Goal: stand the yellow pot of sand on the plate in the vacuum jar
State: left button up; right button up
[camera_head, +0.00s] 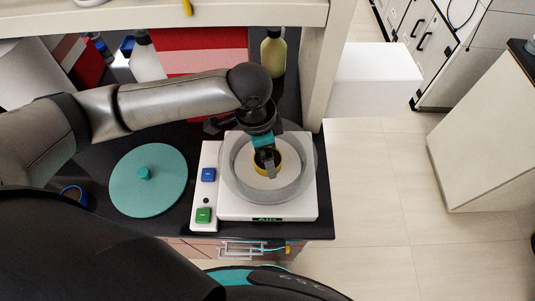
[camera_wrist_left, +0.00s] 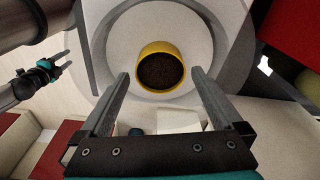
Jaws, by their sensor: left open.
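The yellow pot (camera_wrist_left: 161,50) with dark sand (camera_wrist_left: 162,72) stands upright on the pale round plate (camera_wrist_left: 200,45) inside the vacuum jar. In the head view the pot (camera_head: 281,160) is partly hidden by my left gripper. The jar's grey round wall (camera_head: 236,190) is open at the top, on a white base unit (camera_head: 300,205). My left gripper (camera_head: 267,172) reaches down over the jar. In the wrist view its fingers (camera_wrist_left: 160,76) are apart, one on each side of the pot, with gaps to it. My right gripper (camera_wrist_left: 66,58) shows at the left there, away from the jar, its fingers apart.
A teal lid (camera_head: 130,192) with a knob lies on the black bench left of the jar. A panel with a blue button (camera_head: 208,174) and a green button (camera_head: 203,215) adjoins the base. A yellowish bottle (camera_head: 273,52) stands behind, near the hood's side post (camera_head: 322,70).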

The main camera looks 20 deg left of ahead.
aim_at(261, 160)
pick_arm(q)
notch_tip(261, 160, up, 10)
jog(key=a, duration=0.1)
jog(key=shift+s+f+p, duration=0.25)
jog(key=shift+p, duration=0.15)
jog(key=shift+s+f, duration=0.1)
